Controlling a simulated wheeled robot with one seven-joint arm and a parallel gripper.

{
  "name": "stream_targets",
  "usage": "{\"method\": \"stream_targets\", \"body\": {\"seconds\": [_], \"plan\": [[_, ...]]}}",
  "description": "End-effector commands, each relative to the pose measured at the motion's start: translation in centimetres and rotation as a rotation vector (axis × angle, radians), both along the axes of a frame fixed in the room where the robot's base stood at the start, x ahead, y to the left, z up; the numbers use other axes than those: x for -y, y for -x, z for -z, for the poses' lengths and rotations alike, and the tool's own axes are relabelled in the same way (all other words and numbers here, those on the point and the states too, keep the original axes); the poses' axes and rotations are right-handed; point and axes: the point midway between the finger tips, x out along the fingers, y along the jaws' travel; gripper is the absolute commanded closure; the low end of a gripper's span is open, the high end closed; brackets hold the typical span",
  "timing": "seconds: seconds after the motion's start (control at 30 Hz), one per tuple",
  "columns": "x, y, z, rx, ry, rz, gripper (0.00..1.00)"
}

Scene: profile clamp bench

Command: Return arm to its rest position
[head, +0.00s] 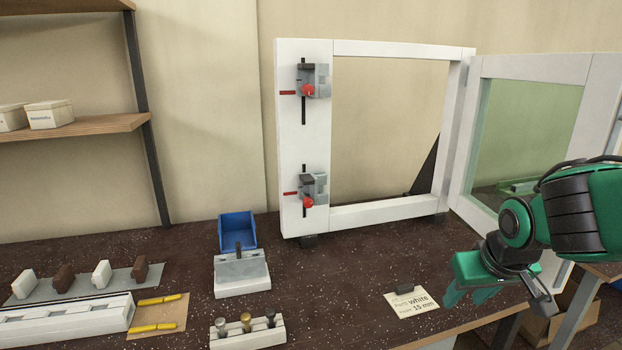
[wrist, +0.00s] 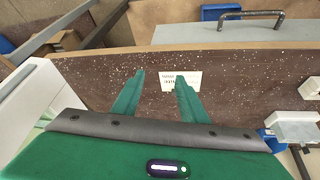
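My gripper (head: 470,294) is at the right of the head view, above the front right part of the bench and to the right of the note card. It is green, with its fingers pointing down. In the wrist view my gripper (wrist: 158,85) has its two green fingers apart with nothing between them. The note card (head: 411,301) lies on the bench and reads "white" and "15 mm". It also shows in the wrist view (wrist: 182,80), just beyond the fingertips.
A white frame (head: 288,140) with two red-knobbed clamps stands on the bench (head: 350,275). Its glazed sash (head: 470,180) stands open close behind my arm. A blue bin (head: 237,230), a white block (head: 241,277) and a tool holder (head: 247,334) are at centre left. The bench middle is clear.

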Motion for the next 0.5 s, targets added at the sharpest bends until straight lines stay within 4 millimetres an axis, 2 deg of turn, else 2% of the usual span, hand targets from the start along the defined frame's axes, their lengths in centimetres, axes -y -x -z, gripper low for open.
{"method": "stream_targets", "body": {"seconds": [0.13, 0.2, 0.37, 0.5], "plan": [[-0.7, 2.6, -1.2, -0.05, -0.07, 0.017, 0.61], [1.5, 4.1, -0.6, -0.095, -0.067, 0.085, 0.61], [5.6, 8.2, 0.1, -0.192, -0.083, 0.234, 0.61], [8.5, 12.7, 0.6, -0.288, -0.116, 0.381, 0.61]]}}
